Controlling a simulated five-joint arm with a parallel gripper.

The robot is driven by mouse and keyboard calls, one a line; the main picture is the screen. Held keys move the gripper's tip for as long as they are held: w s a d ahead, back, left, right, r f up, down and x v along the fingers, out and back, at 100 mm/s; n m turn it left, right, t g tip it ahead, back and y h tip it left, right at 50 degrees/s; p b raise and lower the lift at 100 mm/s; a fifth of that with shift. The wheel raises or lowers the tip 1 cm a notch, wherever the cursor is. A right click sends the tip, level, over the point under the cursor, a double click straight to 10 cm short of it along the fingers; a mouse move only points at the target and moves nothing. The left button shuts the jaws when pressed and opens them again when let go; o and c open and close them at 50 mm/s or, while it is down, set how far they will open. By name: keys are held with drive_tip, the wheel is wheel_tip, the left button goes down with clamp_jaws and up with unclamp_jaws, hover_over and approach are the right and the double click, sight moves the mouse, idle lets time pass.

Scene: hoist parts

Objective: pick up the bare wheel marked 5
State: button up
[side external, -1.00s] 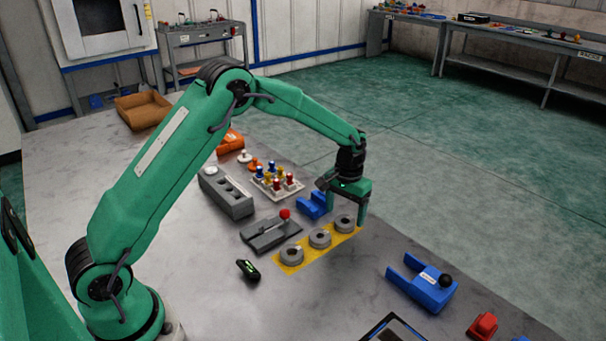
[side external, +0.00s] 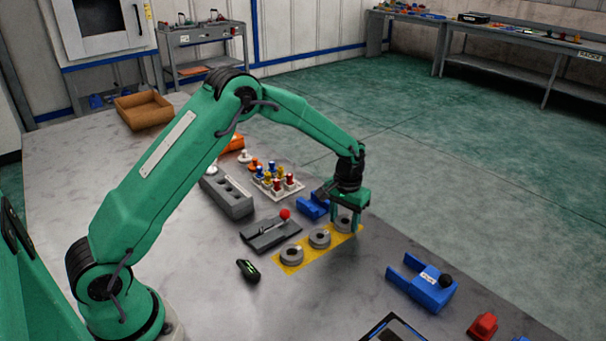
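Three grey bare wheels lie in a row on a yellow strip (side external: 277,262). The near wheel (side external: 291,255) and the middle wheel (side external: 319,239) are clear of my gripper. The far wheel (side external: 344,225) is partly hidden by my gripper (side external: 347,228). My gripper points down, with its fingers apart on either side of the far wheel, low near the strip. I cannot tell whether the fingers touch it. The number marks are too small to read, so I cannot tell which wheel is marked 5.
A grey fixture with a red knob (side external: 285,214) lies left of the strip. A blue bracket (side external: 313,207) stands close behind my gripper. A blue fork-shaped part (side external: 428,288) lies at right. A dark green device (side external: 248,270) lies in front. Bare table lies between the strip and fork.

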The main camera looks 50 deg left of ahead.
drive_tip(key=c, duration=0.4)
drive_tip(key=shift+r, duration=0.1)
drive_tip(key=shift+c, duration=0.2)
drive_tip(key=shift+r, duration=0.75)
wheel_tip(320, 180, up, 2)
drive_tip(key=shift+w+r, duration=0.1)
drive_tip(key=shift+r, duration=0.15)
drive_tip(key=s+d+r, duration=0.6)
drive_tip(key=d+r, duration=0.1)
drive_tip(key=d, duration=0.3)
drive_tip(key=shift+s, duration=0.15)
drive_tip(key=shift+f, duration=0.1)
